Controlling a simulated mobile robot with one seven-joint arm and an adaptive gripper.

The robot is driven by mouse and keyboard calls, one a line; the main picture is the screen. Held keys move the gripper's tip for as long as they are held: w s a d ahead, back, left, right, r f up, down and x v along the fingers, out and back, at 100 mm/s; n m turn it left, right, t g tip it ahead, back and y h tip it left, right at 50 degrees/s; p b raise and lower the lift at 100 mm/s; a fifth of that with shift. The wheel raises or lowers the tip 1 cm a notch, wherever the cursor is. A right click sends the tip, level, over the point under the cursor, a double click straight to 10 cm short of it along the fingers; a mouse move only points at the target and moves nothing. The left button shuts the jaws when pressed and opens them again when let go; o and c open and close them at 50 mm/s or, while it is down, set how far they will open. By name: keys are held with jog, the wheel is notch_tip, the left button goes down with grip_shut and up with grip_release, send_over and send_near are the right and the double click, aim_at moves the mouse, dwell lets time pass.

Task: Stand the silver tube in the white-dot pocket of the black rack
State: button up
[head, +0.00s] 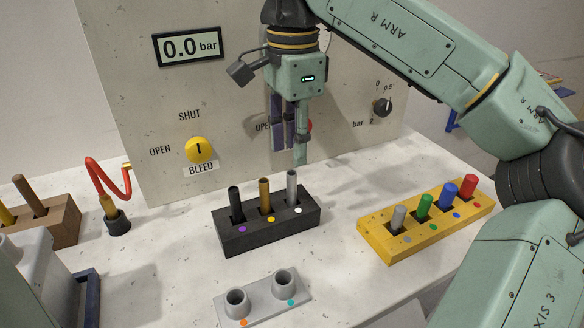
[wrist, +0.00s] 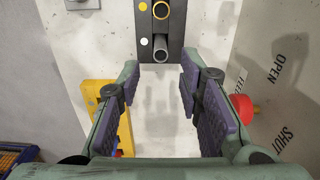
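The black rack (head: 265,229) stands on the bench with three pockets, marked by purple, yellow and white dots. The silver tube (head: 292,188) stands upright in the pocket by the white dot (head: 298,210), at the rack's right end. In the wrist view the silver tube (wrist: 160,48) shows beside the white dot (wrist: 144,41). My gripper (head: 293,152) is above the rack's right end, fingers pointing down. In the wrist view my gripper (wrist: 160,88) is open, with nothing between its pads, and the tube lies beyond the gap, apart from the fingers.
A brass tube (head: 265,194) and a black tube (head: 236,202) stand in the rack's other pockets. A yellow rack (head: 430,227) with several coloured pegs is at right. A grey two-cup holder (head: 262,301) is in front. The control panel (head: 140,110) rises behind.

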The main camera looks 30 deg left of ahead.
jog(key=shift+r, duration=1.75)
